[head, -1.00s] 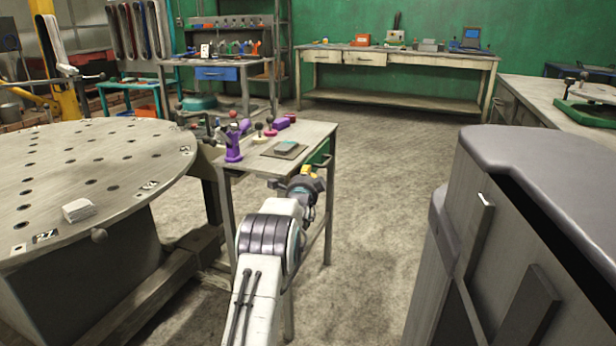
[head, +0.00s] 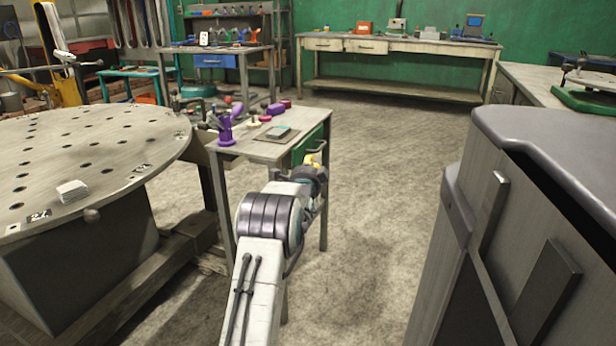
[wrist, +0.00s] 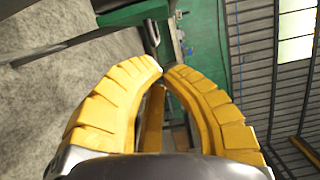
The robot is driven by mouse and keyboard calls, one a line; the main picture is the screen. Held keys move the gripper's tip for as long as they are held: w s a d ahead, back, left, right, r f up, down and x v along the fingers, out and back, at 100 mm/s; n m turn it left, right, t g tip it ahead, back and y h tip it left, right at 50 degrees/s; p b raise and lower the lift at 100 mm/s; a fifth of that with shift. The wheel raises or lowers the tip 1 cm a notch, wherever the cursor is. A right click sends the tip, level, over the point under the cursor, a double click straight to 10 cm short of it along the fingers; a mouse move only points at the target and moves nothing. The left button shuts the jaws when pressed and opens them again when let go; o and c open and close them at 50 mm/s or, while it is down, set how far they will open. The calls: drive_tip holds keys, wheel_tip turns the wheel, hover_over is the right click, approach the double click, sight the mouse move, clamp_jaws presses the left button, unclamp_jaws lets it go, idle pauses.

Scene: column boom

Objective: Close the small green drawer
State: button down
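The small green drawer (head: 306,147) is under the top of the small table (head: 255,150), on its right side. How far it stands out is hard to tell. In the wrist view a green drawer part (wrist: 135,14) with a metal handle (wrist: 152,32) shows at the top, sideways. My gripper (head: 313,162) is just below and in front of the drawer in the head view, hiding part of it. In the wrist view the yellow fingertips of my gripper (wrist: 163,71) meet, with nothing seen between them. They appear apart from the handle.
A purple clamp-like object (head: 226,130) and a small grey block (head: 278,132) stand on the table. A round perforated table (head: 100,150) is at left, a large grey cabinet (head: 560,170) at right. The floor between the small table and cabinet is clear.

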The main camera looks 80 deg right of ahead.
drive_tip(key=a+p, duration=0.1)
drive_tip(key=a, duration=0.6)
drive_tip(key=shift+a, duration=0.25)
